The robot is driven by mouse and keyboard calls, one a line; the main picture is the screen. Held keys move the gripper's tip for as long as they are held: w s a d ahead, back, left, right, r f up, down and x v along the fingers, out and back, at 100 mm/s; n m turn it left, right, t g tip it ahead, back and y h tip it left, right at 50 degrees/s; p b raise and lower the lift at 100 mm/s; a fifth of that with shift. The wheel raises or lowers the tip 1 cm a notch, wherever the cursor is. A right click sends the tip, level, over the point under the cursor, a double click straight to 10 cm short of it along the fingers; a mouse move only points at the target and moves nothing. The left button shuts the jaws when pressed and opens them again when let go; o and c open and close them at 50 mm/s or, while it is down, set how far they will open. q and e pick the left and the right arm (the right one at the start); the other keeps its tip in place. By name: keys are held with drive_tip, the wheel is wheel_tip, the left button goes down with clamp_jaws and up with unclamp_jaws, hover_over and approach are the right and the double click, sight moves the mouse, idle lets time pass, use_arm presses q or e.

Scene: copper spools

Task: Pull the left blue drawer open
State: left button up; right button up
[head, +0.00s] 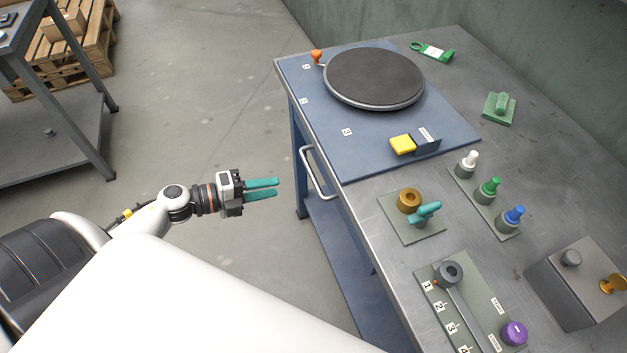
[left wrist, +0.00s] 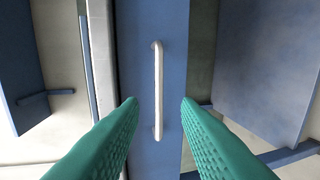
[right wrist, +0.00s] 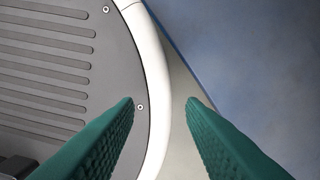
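The blue drawer front (left wrist: 172,30) shows in the left wrist view, with a pale bar handle (left wrist: 158,90) along its middle. In the head view the handle (head: 318,174) sticks out from the near left side of the workbench. My left gripper (head: 278,188) points at the handle from the left, a short way off. In the left wrist view its teal fingers (left wrist: 160,103) are apart, with the handle seen between them and nothing held. My right gripper (right wrist: 162,102) shows only in its own wrist view, fingers apart and empty. The drawer looks closed.
The workbench (head: 365,215) carries a dark turntable (head: 375,78), a yellow block (head: 402,145), coloured pegs (head: 489,187), a lever plate (head: 470,300) and a grey box (head: 580,285). A grey table (head: 50,135) and wooden pallets (head: 85,45) stand at far left. Floor between is clear.

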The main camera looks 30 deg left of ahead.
sight(314, 178)
use_arm(q)
drive_tip(key=x, duration=1.2)
drive_tip(key=shift+r+p, duration=0.1)
drive_tip(key=shift+p, duration=0.3)
clamp_jaws()
